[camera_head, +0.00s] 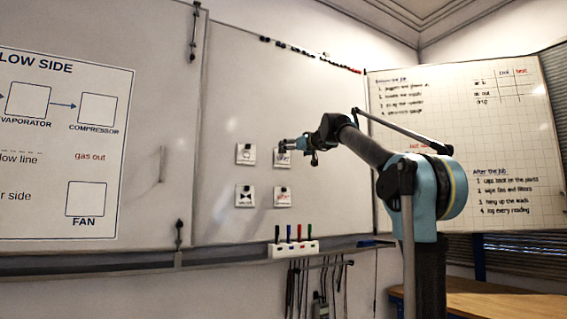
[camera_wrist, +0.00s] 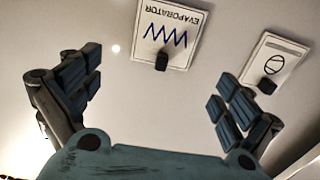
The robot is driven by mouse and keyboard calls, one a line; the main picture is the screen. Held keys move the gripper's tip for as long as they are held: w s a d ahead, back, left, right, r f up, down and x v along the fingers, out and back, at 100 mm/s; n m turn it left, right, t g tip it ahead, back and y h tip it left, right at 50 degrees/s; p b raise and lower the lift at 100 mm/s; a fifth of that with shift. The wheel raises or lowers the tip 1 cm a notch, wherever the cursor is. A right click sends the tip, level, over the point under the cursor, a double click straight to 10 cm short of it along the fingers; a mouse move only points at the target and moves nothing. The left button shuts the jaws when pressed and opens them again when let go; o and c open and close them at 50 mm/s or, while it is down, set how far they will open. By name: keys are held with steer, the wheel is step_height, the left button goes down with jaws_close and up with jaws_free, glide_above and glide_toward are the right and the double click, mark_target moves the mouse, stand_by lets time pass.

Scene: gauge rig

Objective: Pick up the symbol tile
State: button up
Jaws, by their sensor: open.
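White symbol tiles, each with a small dark knob, hang on the whiteboard in two rows in the head view: upper left (camera_head: 245,155), upper right (camera_head: 283,159), lower left (camera_head: 245,197) and lower right (camera_head: 282,199). My gripper (camera_head: 285,146) is at the upper right tile, covering part of it. In the wrist view, my gripper (camera_wrist: 157,82) is open with nothing between its fingers. An upside-down tile marked EVAPORATOR (camera_wrist: 172,22) with a blue zigzag lies beyond the gap between the fingers. A tile with a circle symbol (camera_wrist: 278,52) is beyond the right finger.
The whiteboard (camera_head: 300,100) is bare around the tiles. A white pen holder (camera_head: 292,249) with several markers sits on the ledge below, with cables hanging under it. A panel with a LOW SIDE diagram (camera_head: 60,140) is at left. A wooden table (camera_head: 500,300) is at lower right.

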mark_target(283, 154)
steer(key=shift+f+x, duration=0.15)
steer(key=shift+x, duration=1.55)
steer(key=shift+f+x, duration=0.1)
steer(key=shift+x, duration=1.65)
steer(key=c, duration=1.1)
